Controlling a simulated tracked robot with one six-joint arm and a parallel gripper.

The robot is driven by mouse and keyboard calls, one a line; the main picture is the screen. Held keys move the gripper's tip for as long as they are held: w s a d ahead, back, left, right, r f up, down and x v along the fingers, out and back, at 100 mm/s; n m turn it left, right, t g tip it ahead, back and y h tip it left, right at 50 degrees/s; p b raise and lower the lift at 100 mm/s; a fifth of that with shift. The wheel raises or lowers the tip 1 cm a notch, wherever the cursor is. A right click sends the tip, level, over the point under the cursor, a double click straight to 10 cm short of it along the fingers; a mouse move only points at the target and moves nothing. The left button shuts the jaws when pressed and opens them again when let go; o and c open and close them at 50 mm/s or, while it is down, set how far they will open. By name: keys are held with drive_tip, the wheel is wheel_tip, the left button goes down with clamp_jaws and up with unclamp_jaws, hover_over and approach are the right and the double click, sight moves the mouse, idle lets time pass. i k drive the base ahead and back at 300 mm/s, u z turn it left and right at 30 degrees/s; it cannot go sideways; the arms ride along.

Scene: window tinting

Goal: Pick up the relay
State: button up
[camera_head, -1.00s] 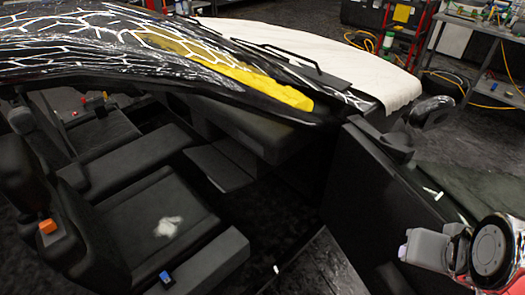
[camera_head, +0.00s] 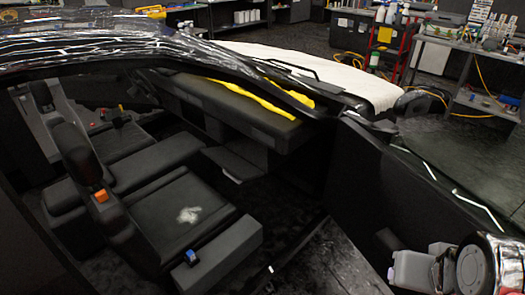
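I cannot tell for sure which thing is the relay. A small orange block (camera_head: 101,195) sits on the side of that seat's backrest. Small red and orange bits (camera_head: 115,120) lie farther back in the cabin, too small to make out. My gripper (camera_head: 408,268) is at the lower right, outside the seats and well apart from these blocks. Its grey end shows, but its fingers are not clear.
The black car's roof edge (camera_head: 200,52) and a dark door panel (camera_head: 365,180) stand between my arm and the seats. A white crumpled patch (camera_head: 188,215) lies on the near seat (camera_head: 160,212). A white cover (camera_head: 330,75) lies over the hood. A workbench (camera_head: 470,90) stands behind.

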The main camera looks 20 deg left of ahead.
sight(191, 257)
drive_tip(key=k, duration=1.2)
drive_tip(key=u, duration=0.6)
drive_tip(key=i, duration=1)
drive_tip(key=u, duration=0.05)
